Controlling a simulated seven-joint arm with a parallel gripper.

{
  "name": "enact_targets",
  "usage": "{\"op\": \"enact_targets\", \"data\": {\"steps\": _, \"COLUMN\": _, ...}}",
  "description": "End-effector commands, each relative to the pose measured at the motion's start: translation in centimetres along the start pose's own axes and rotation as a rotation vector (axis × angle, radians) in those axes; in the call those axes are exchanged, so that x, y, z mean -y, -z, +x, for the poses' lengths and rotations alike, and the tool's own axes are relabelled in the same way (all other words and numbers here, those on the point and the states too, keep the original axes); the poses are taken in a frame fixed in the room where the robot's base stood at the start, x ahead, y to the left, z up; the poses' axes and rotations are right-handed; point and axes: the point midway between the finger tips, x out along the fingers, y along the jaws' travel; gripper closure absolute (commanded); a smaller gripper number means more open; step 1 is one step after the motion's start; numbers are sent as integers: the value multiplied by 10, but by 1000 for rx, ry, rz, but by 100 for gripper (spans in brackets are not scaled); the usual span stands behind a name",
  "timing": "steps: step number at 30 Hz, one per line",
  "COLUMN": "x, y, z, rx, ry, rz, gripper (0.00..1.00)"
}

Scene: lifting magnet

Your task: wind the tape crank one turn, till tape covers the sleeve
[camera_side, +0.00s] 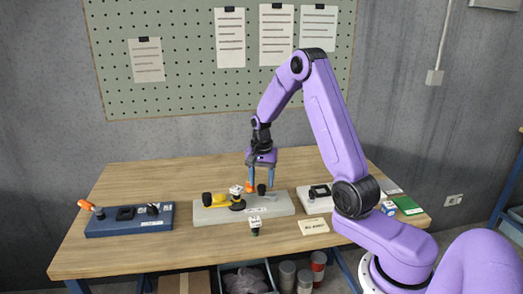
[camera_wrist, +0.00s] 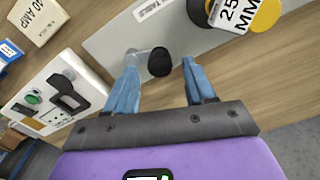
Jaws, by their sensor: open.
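My gripper (camera_side: 261,186) is open above the right part of a grey board (camera_side: 278,207) in the middle of the bench. In the wrist view its blue fingers (camera_wrist: 159,68) stand apart, with a black knob (camera_wrist: 160,61) on a pale stem seen between their tips. I see no contact. A small orange piece (camera_side: 250,187) shows by the left fingertip in the side view; I cannot tell what it belongs to. A blue board (camera_side: 130,225) at the left carries an orange-handled lever (camera_side: 86,205). I cannot clearly identify the tape crank, tape or sleeve.
A yellow part (camera_side: 217,199) with a "25 MM" tag (camera_wrist: 234,14) lies on the grey board. A white board (camera_side: 317,206) with a black part stands to the right. A "40 AMP" tagged item (camera_wrist: 38,18) and a cream card (camera_side: 313,226) are near. Front left bench is clear.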

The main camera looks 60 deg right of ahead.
Motion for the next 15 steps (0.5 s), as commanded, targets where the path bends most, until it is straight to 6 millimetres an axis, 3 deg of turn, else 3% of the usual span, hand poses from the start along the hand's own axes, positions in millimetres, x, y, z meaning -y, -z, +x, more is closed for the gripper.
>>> {"op": "enact_targets", "data": {"steps": 15, "x": 1, "y": 1, "z": -110, "rx": -4, "ry": 4, "rz": 0, "gripper": 46}}
